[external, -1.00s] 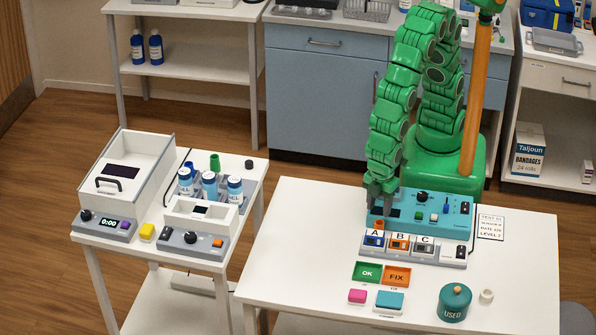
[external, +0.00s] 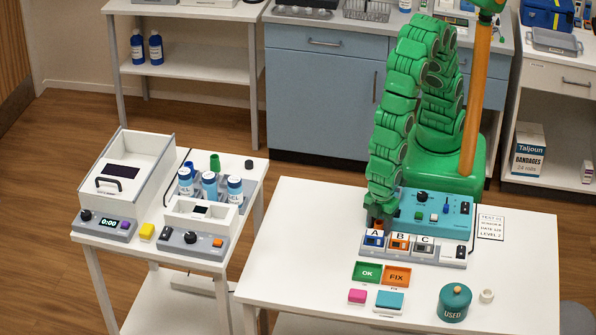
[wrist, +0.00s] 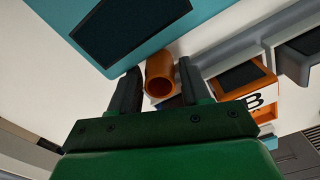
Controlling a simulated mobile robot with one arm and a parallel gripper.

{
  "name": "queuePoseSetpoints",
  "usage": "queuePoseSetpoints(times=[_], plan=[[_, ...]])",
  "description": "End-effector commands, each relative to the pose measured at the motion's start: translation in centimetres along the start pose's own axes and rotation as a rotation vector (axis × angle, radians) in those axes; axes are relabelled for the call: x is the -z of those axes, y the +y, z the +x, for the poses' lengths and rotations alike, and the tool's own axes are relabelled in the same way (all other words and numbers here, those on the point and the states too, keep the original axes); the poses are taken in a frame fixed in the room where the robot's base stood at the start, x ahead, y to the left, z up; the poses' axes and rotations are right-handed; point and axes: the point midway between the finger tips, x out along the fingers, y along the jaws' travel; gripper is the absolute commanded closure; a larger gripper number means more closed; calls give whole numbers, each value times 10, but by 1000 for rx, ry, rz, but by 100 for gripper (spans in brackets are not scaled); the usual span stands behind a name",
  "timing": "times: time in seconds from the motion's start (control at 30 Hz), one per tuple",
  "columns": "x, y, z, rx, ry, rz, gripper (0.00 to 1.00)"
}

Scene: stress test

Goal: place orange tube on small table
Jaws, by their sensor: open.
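The orange tube (external: 379,225) is at the left front of the teal device on the right table, behind the module marked A. In the wrist view the tube (wrist: 160,80) lies between the two dark fingers, its open end toward the camera. My gripper (external: 380,218) is low over the tube, and its fingers (wrist: 158,85) are open on either side of it. I cannot tell whether either finger touches it. The smaller white table (external: 256,160) stands at the left, apart from the right table.
The teal device (external: 440,212) and the A, B, C module row (external: 440,251) crowd my gripper. The right table (external: 300,225) has bare room at its left. The smaller table holds a white lidded box (external: 125,165), blue-and-white bottles (external: 209,184) and a green tube (external: 215,162).

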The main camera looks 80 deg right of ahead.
Motion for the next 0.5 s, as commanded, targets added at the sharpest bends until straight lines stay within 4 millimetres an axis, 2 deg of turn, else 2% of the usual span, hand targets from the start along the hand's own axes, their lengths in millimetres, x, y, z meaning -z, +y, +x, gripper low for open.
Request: queuePoseSetpoints(times=[0.2,0.5], plan=[[0,0,1,0,0,0,53],[0,0,0,0,0,0,99]])
